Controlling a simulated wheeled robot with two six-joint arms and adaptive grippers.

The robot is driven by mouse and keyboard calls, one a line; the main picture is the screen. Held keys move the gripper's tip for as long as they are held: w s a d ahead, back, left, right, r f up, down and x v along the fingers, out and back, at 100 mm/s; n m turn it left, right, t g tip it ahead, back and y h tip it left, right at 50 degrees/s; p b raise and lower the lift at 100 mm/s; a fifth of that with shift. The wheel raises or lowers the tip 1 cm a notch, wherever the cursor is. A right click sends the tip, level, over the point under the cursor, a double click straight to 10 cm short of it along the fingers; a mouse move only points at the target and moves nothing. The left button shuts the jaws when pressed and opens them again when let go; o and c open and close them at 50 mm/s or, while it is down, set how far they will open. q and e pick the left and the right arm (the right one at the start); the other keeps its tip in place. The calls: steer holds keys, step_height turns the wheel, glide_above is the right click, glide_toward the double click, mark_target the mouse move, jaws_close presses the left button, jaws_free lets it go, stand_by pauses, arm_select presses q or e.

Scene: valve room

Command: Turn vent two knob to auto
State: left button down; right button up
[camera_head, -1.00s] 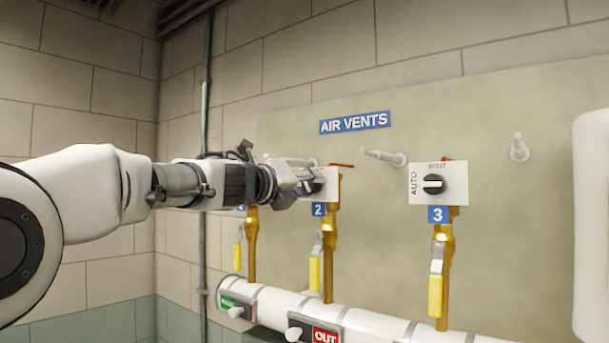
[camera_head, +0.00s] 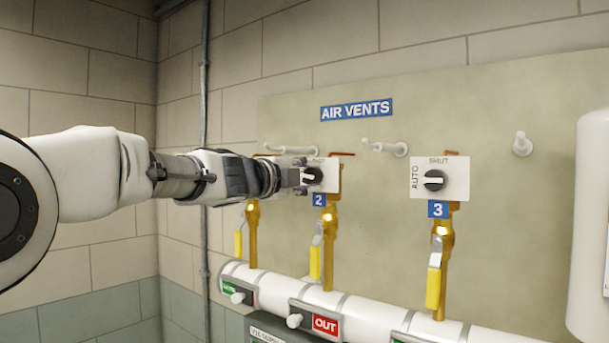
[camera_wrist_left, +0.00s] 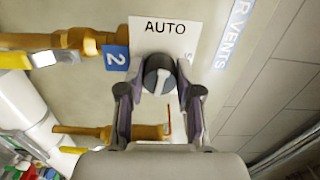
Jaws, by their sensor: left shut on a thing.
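The vent two knob (camera_head: 314,175) is a round dark knob with a pale bar, on a white plate partly hidden by my left gripper (camera_head: 303,178). In the left wrist view the knob (camera_wrist_left: 159,75) sits between the two fingers of my left gripper (camera_wrist_left: 157,92), which is shut on it. The word AUTO stands above the knob in that view on the white plate (camera_wrist_left: 165,40). The pale bar runs nearly up and down there, slightly tilted, roughly in line with AUTO. The blue label 2 (camera_head: 319,200) is below the plate. My right gripper is not in view.
The vent three knob (camera_head: 435,180) is on its own plate to the right. Brass pipes with yellow handles (camera_head: 433,287) drop to a white pipe (camera_head: 380,324). Wall pegs (camera_head: 392,148) stick out above. An AIR VENTS sign (camera_head: 356,110) is overhead.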

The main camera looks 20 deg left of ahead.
arm_select(q)
steer(key=shift+r+n, duration=0.15)
steer(key=shift+n, duration=0.65)
steer(key=shift+r, duration=0.1)
